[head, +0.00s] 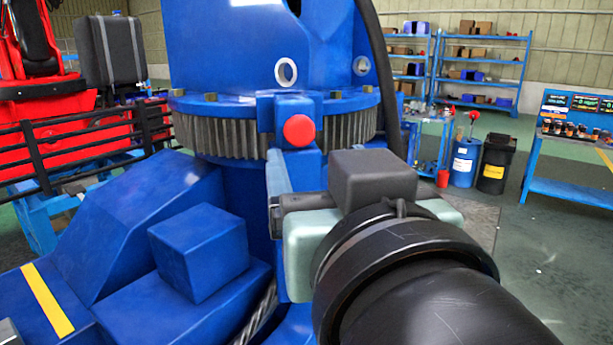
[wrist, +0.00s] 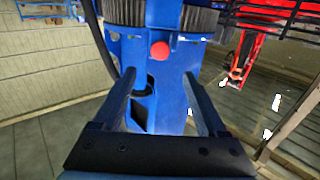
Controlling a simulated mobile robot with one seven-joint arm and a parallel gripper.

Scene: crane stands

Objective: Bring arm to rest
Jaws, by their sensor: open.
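My arm reaches in from the lower right of the head view toward a big blue crane stand (head: 200,245). My gripper (wrist: 160,78) is open and empty; its two fingers stand apart in the wrist view. In the head view, its pale body and one finger show in front of the blue column, partly hidden by my black wrist. I cannot tell the exact gap.
A blue housing (head: 198,252) is left of my gripper. A black hose (head: 376,60) hangs close above my wrist. Red machinery (head: 75,130) with black rails stands at left. Blue shelves (head: 480,65), drums (head: 497,163) and a workbench (head: 570,185) are far right, with open floor between.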

